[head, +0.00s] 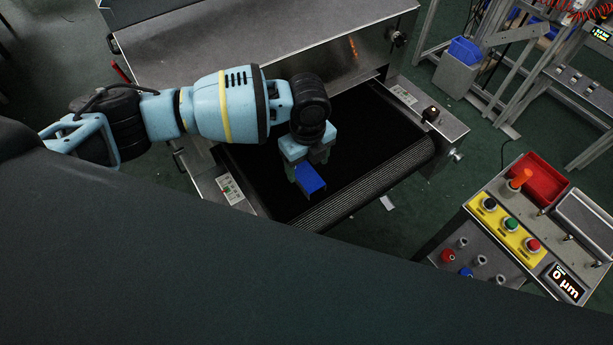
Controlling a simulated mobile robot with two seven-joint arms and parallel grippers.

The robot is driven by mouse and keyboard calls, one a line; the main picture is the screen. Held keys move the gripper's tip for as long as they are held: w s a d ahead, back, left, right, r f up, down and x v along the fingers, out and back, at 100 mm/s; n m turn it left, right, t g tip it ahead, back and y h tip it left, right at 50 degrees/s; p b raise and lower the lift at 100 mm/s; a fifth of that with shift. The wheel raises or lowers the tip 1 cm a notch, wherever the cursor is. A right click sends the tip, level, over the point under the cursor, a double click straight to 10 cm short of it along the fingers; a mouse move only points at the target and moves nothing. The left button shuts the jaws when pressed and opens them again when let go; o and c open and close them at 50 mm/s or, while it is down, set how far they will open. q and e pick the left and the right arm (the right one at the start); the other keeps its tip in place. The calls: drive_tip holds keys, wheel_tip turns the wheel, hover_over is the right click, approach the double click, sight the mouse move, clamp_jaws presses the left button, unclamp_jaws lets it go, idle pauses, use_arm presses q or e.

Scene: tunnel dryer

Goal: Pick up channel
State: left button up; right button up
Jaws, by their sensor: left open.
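A small bright blue piece (310,179), which looks like the channel, is on the black belt (355,125) of the dryer, near the belt's front end. My left gripper (302,170) points down right over it, with its jaws open. The gripper body hides the back of the blue piece. I cannot tell whether the fingers touch it. My right gripper is not in view.
The dryer's metal hood (250,45) stands behind the belt, with metal side rails by the belt. At right is a control console (510,230) with buttons, a red bin (540,178) and a display reading 0 µm. A blue bin (464,50) sits at the upper right. A dark surface fills the lower left.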

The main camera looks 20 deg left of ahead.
sight(306, 175)
use_arm(q)
wheel_tip(306, 175, down, 4)
drive_tip(key=shift+a+f, duration=0.15)
drive_tip(key=shift+w, duration=0.1)
drive_tip(key=c, duration=1.3)
drive_tip(key=shift+o, duration=0.2)
drive_tip(key=shift+r, duration=0.5)
drive_tip(key=r, duration=0.2)
drive_tip(key=shift+s+a+r, duration=0.3)
drive_tip(key=shift+r, duration=0.05)
drive_tip(key=s+a, duration=0.3)
drive_tip(key=s, duration=0.1)
drive_tip(key=s+a+r, duration=0.1)
drive_tip(key=s+a, duration=0.5)
drive_tip(key=s, duration=0.1)
drive_tip(key=shift+s+a+r+p, duration=0.2)
drive_tip(key=shift+s+a+p, duration=0.15)
drive_tip(key=shift+a, duration=0.05)
